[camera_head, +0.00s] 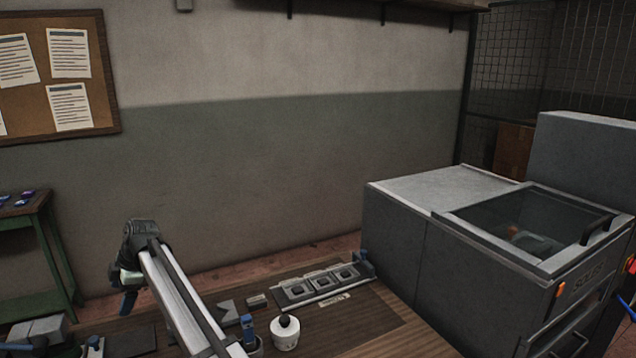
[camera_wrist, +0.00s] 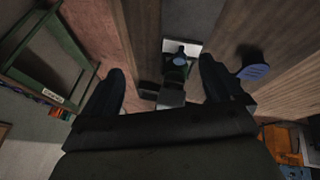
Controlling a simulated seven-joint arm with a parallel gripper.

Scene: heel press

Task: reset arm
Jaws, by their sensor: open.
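My arm reaches up and to the left in the head view. My gripper (camera_head: 127,298) hangs at its far end, pointing down near the left end of the workbench (camera_head: 375,322). In the wrist view, the two dark blue fingers of my gripper (camera_wrist: 162,66) stand wide apart with nothing held between them.
A tray with three square pieces (camera_head: 322,285) lies at the bench's back edge. A white pot with a black knob (camera_head: 286,335) stands in front. A large grey machine with a windowed lid (camera_head: 450,235) fills the right. A green table (camera_head: 40,225) stands left.

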